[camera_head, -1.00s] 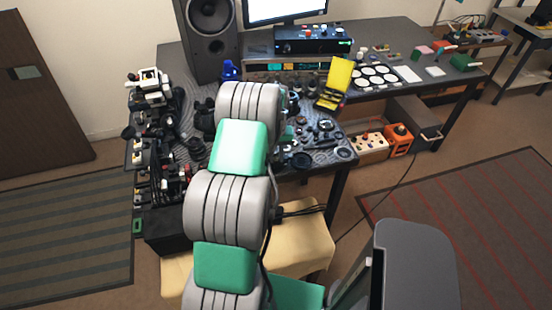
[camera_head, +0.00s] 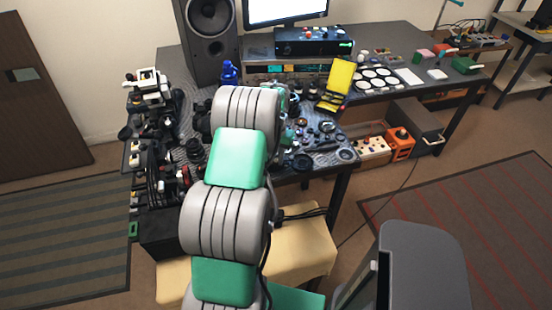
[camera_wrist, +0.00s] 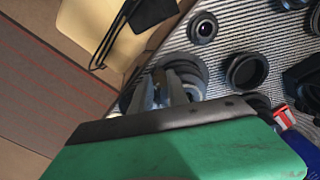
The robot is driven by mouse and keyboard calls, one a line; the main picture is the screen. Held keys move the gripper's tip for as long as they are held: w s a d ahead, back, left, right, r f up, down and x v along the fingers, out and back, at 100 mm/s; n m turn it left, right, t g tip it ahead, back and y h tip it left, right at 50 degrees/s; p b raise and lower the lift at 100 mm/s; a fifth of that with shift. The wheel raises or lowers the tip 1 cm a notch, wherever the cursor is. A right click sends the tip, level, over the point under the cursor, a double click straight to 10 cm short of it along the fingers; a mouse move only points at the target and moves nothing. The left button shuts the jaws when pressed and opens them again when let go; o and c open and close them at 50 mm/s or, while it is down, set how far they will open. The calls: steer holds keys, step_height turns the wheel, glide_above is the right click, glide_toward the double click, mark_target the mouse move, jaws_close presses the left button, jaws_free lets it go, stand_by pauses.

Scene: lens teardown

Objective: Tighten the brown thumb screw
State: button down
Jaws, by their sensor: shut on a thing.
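In the wrist view, my gripper (camera_wrist: 163,92) points down over the striped mat (camera_wrist: 226,60), near the table's front edge. Its two grey fingers are close together on a small brown piece, which looks like the brown thumb screw (camera_wrist: 158,76). The fingers cover most of it. A round dark grey part (camera_wrist: 188,65) lies right behind and below the fingers. Whether the screw sits in this part cannot be told. In the head view my own arm hides the gripper and the screw.
Dark rings, one an open ring (camera_wrist: 247,70), and a small lens-like part (camera_wrist: 203,28) lie close to the gripper. A red and blue item (camera_wrist: 284,118) is at the right. A yellow case (camera_head: 336,85) and a speaker (camera_head: 208,38) stand farther back.

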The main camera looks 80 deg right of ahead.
mark_target(277, 160)
steer(key=shift+s+d, duration=0.1)
steer(key=shift+s, duration=0.05)
steer(key=c, duration=1.5)
jaws_free()
steer(key=shift+s, duration=0.1)
steer(key=shift+o, duration=1.2)
step_height(277, 160, up, 8)
steer(key=shift+f+b, duration=0.1)
steer(key=shift+b, duration=0.6)
